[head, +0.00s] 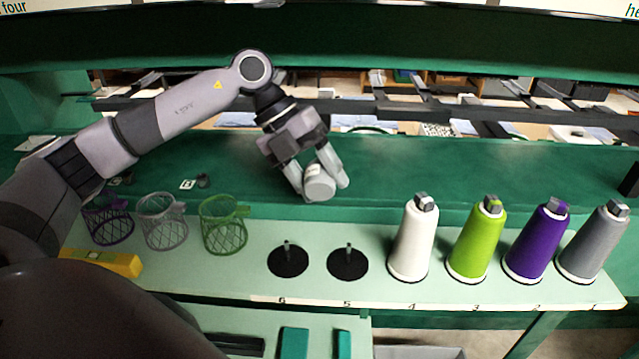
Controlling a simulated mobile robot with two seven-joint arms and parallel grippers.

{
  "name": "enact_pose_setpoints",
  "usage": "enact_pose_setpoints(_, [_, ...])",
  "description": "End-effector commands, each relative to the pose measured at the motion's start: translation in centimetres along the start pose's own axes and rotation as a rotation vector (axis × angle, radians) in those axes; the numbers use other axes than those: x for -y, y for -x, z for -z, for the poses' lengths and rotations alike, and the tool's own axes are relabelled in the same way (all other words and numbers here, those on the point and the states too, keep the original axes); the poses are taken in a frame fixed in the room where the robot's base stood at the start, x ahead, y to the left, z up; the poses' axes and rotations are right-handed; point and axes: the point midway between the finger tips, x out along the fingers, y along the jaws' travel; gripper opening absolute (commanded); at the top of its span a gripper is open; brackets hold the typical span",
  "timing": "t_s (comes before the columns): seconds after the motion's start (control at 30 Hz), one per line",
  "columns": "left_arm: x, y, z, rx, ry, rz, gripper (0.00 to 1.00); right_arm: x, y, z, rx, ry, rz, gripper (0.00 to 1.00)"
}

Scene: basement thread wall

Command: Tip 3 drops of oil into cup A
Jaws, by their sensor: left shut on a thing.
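My left gripper (318,182) is shut on a light grey, round-ended container (319,188), which looks tilted, its round end facing me. The gripper holds it above the green bench, behind the two empty black spindles. Whether it is the oil bottle, and where its spout is, I cannot tell. A small dark cup-like thing (203,180) stands on the green surface to the left, beside a small white tag (187,184). The tag's mark is too small to read, so I cannot tell whether this is cup A. The held container is well apart from it. My right gripper is not in view.
White (413,243), green (477,242), purple (537,244) and grey (594,245) thread cones stand on the front shelf at right. Empty spindles (288,260) are at the middle. Purple, grey and green mesh baskets (224,228) and a yellow block (103,261) are at left.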

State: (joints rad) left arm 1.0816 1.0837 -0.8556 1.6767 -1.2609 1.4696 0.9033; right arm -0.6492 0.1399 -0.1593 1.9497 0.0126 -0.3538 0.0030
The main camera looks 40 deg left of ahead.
Motion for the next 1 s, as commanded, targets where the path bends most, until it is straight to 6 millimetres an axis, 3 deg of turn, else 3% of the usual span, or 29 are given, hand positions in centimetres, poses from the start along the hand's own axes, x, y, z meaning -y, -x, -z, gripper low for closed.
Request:
enact_pose_setpoints(0.1, [-0.3,-0.4,-0.1,0.073,-0.049,-0.02,0.25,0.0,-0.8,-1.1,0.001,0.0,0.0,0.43])
enact_pose_setpoints(0.53, [0.0,-0.1,0.0,0.133,-0.091,-0.037,0.25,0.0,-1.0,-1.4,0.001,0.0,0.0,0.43])
enact_pose_setpoints(1.0, [1.6,2.1,0.4,0.573,-0.388,-0.156,0.24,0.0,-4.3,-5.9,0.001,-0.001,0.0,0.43])
